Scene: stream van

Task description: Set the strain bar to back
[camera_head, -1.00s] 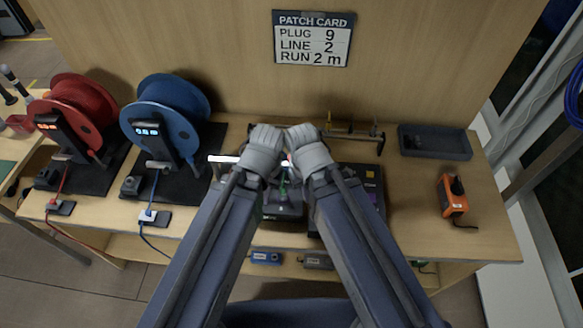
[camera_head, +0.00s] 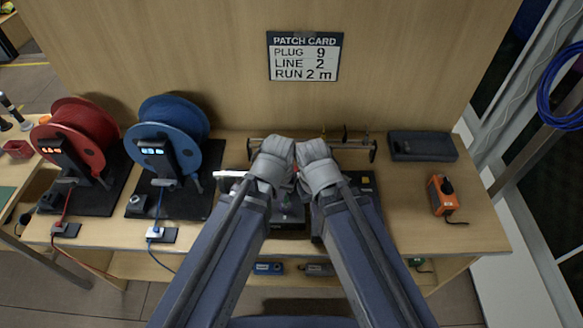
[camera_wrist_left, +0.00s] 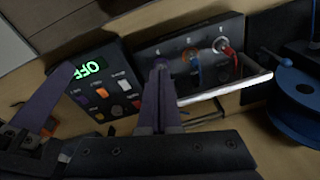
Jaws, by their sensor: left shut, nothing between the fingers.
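The strain bar looks to be the pale bar along the near edge of a dark socket panel; its left end shows in the head view (camera_head: 232,174). In the left wrist view the bar (camera_wrist_left: 225,88) runs in front of the panel (camera_wrist_left: 188,55), beside red and blue plugs. My left gripper (camera_wrist_left: 160,66) is shut and empty, its tips at the panel's left part, near the bar's left end in that view; contact cannot be told. In the head view my left wrist (camera_head: 272,162) hides the tips and most of the bar. My right gripper (camera_head: 318,168) is beside it, fingers hidden.
A black box with a green OFF display (camera_wrist_left: 90,72) adjoins the panel. A red reel (camera_head: 80,130) and a blue reel (camera_head: 172,128) stand left. A grey tray (camera_head: 422,146) and an orange device (camera_head: 440,195) lie right. Bare table (camera_head: 405,205) shows between.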

